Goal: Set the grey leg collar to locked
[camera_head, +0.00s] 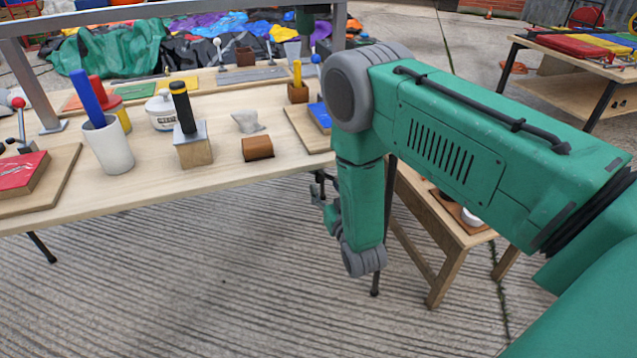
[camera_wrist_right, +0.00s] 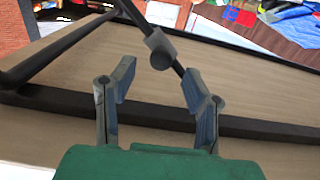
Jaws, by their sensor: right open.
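The grey leg collar (camera_wrist_right: 158,45) sits around a slanted black table leg (camera_wrist_right: 172,65) in the right wrist view, with a round grey knob on its near side. I cannot tell whether it is locked. My right gripper (camera_wrist_right: 158,88) is open and empty. Its fingers are apart, and the collar shows beyond and between their tips, without clear contact. In the head view my right gripper (camera_head: 319,190) shows small and partly hidden just below the front edge of the wooden table (camera_head: 240,185). The collar cannot be made out there. My left gripper is out of view.
Black frame bars (camera_wrist_right: 200,125) run under the tabletop close to the fingers. On the table stand a white cup (camera_head: 108,146), a black-handled tool on a wooden block (camera_head: 193,151) and a brown block (camera_head: 257,149). A low wooden stand (camera_head: 450,235) is at right.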

